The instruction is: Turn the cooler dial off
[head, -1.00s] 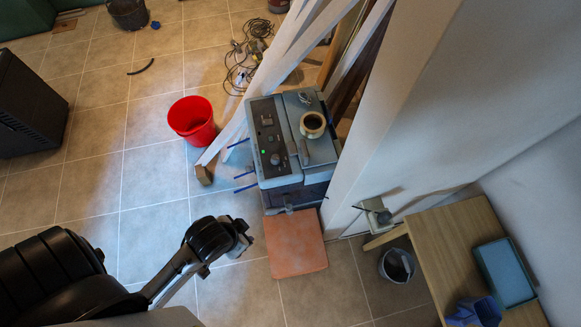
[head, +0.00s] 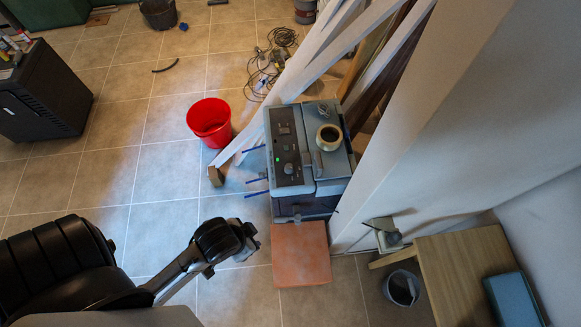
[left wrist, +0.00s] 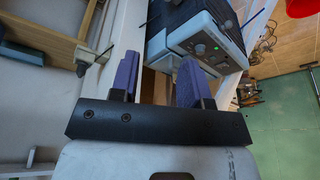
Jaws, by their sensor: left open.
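The cooler (head: 330,168) is a grey-blue box with a dark control panel (head: 284,142) on its left side in the head view. A round dial (head: 289,168) sits on the panel near a lit green light (head: 277,159). Which way the dial points is too small to tell. In the left wrist view the cooler panel (left wrist: 205,36) and dial (left wrist: 200,49) show beyond the fingers. My left gripper (left wrist: 158,78) is open and empty, its purple fingers apart. In the head view it (head: 252,242) is below and left of the cooler, not touching it. My right gripper is not in view.
An orange slab (head: 301,255) lies at the cooler's front. Blue rods (head: 257,180) stick out at its left. A red bucket (head: 210,120) and leaning white beams (head: 300,85) stand nearby. A wooden table (head: 470,270) and bin (head: 402,288) are right.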

